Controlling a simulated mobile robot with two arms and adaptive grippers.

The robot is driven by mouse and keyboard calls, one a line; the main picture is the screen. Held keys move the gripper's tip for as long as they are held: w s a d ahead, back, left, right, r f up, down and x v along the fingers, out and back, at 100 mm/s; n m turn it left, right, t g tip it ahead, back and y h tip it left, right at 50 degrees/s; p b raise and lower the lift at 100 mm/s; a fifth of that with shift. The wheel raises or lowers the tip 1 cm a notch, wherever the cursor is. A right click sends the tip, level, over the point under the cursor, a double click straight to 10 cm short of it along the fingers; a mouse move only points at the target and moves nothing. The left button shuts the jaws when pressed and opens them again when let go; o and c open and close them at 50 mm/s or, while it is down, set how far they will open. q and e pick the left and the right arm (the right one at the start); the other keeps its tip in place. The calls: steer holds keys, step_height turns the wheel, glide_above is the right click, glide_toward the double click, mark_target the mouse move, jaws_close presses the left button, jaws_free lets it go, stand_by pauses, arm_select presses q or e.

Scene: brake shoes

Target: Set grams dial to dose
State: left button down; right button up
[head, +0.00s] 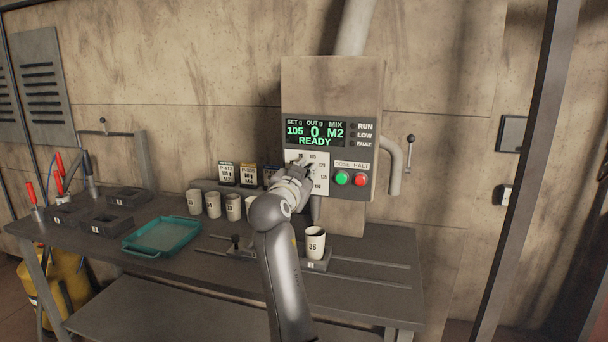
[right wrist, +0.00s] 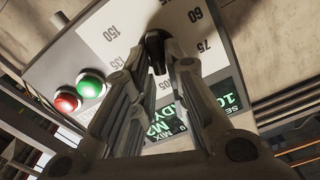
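The grams dial (right wrist: 157,50) is a dark knob on a white scale plate, with 60, 75, 105 and 150 legible around it in the right wrist view. My right gripper (head: 300,172) is at the dial on the dispenser's front and hides most of it in the head view. In the right wrist view its two fingers (right wrist: 158,60) close in on both sides of the knob and appear to hold it. The display (head: 315,132) reads SET g 105, OUT g 0, MIX M2 and READY. My left gripper is not in view.
The green button (head: 342,178) and red button (head: 361,180) sit just right of the dial. A cup marked 36 (head: 315,243) stands below on the bench (head: 215,280). Several cups, label cards (head: 227,174) and a teal tray (head: 160,237) are to the left.

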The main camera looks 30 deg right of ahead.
steer(key=shift+o, duration=1.2)
steer(key=v, duration=0.7)
steer(key=shift+a, duration=0.25)
steer(key=shift+s, duration=0.1)
